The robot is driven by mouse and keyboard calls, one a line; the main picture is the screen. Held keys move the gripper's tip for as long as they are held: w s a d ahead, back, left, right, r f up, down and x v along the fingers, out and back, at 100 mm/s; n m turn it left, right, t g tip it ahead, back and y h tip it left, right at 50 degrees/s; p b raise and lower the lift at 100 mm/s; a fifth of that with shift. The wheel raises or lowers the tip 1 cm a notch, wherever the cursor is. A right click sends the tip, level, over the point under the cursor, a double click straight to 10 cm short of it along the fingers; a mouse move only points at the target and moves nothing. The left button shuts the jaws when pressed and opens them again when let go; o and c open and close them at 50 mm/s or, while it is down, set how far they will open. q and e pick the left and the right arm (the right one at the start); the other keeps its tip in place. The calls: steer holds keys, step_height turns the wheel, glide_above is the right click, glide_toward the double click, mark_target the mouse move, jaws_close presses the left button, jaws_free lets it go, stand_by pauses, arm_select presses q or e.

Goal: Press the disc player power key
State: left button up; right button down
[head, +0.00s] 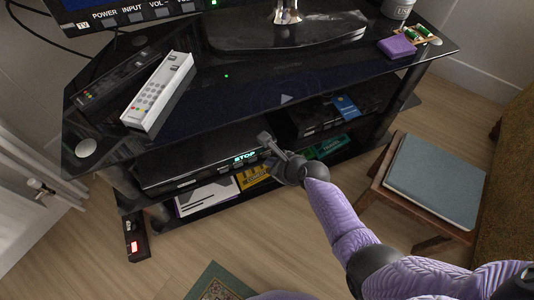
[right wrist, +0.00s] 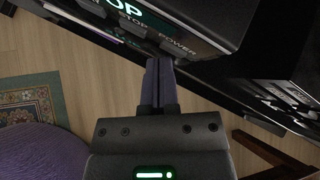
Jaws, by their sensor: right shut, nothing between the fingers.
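The black disc player (head: 190,160) sits on the shelf under the TV stand's top, its lit green display reading STOP. In the right wrist view its front (right wrist: 205,22) fills the upper part, with keys labelled STOP and POWER. The power key (right wrist: 178,47) is just ahead and slightly right of my fingertips. My right gripper (head: 266,139) is shut and empty at the right end of the player's front; its closed fingers also show in the right wrist view (right wrist: 160,64). I cannot tell whether the fingertips touch the key. My left gripper is out of view.
The glossy black stand top (head: 250,92) overhangs the player and holds a white remote (head: 158,90) and a purple box (head: 397,46). A second black device (head: 318,117) is right of the player. A wooden stool with a grey-blue book (head: 437,182) stands at right.

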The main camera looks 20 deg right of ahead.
steer(key=shift+w, duration=0.3)
steer(key=shift+s, duration=0.1)
stand_by(0.4)
steer(key=shift+s+p, duration=0.45)
steer(key=shift+s, duration=0.25)
steer(key=shift+s+d+p, duration=0.15)
steer(key=shift+s+p, duration=0.4)
steer(key=shift+s, duration=0.7)
steer(key=shift+s+d+p, duration=0.1)
steer(key=shift+s+p, duration=0.4)
steer(key=shift+s, duration=0.75)
